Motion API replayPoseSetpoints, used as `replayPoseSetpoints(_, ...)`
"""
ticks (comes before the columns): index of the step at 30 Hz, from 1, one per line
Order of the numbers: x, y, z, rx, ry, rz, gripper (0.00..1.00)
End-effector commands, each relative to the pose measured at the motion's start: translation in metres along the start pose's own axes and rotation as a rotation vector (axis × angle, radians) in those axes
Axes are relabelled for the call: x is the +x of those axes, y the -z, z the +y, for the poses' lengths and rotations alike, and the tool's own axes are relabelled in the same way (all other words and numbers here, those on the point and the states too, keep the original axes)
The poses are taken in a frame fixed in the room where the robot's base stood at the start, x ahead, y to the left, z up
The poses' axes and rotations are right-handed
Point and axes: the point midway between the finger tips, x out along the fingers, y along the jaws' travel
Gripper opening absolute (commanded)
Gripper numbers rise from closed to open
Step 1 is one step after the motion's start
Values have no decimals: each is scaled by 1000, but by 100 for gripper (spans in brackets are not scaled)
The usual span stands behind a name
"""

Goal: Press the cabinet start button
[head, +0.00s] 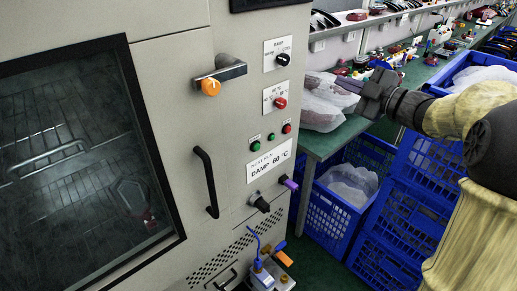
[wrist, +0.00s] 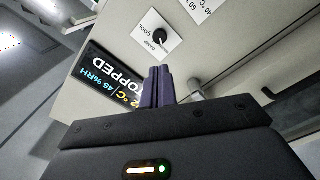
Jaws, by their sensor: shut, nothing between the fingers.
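The beige cabinet (head: 180,75) stands at the left in the head view. Its panel carries a green button (head: 255,147), a smaller green button or lamp (head: 271,138) and a red button (head: 287,128) in a slanted row above a label reading DAMP 60 °C. Their small labels are too small to read. My gripper (head: 345,83) is to the right of the panel, apart from these buttons, its fingers shut and empty. In the wrist view the purple fingers (wrist: 157,82) are together before the cabinet's display (wrist: 110,85), which reads STOPPED; the buttons are not in this view.
Knobs (head: 283,59) and an orange-tipped handle (head: 211,87) stick out above the buttons; a black door handle (head: 206,182) is at lower left. A green-topped bench (head: 335,138) with bagged parts and blue crates (head: 338,208) are at the right.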

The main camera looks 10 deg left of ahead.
Motion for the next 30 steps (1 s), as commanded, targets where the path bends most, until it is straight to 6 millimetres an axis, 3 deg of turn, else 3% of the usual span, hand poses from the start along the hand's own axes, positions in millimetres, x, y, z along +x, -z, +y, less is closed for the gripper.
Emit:
replayPoseSetpoints(24, 0, 0, 0, 1, -1, 1, 0)
replayPoseSetpoints(30, 15, 2, -10, 24, -38, 41, 0)
